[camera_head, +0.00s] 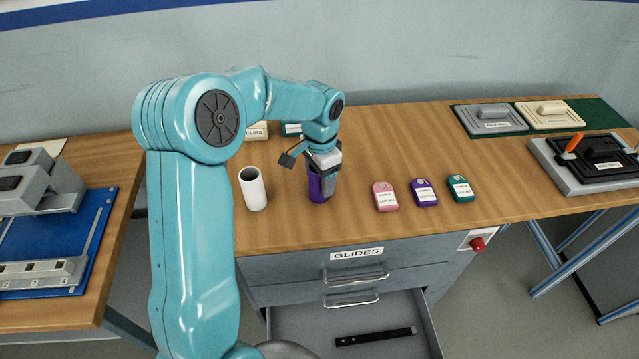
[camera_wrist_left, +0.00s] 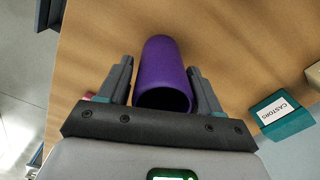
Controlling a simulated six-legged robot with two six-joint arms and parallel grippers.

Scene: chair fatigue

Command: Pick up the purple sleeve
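The purple sleeve (camera_head: 316,190) stands upright on the wooden bench near its front edge, just right of a white sleeve. My left gripper (camera_head: 326,178) is lowered at it and hides part of its upper body. In the left wrist view the purple sleeve (camera_wrist_left: 163,75) lies between the two fingers of my left gripper (camera_wrist_left: 160,68), its open end towards the palm. The fingers stand open on either side of it, with narrow gaps. My right gripper is not in view.
The white sleeve (camera_head: 252,188) stands close by on the left. Pink (camera_head: 385,196), purple (camera_head: 424,192) and teal (camera_head: 460,188) tags lie to the right. A box labelled CASTORS (camera_wrist_left: 282,115) is near the gripper. An open drawer (camera_head: 300,325) below holds a black bar (camera_head: 376,336).

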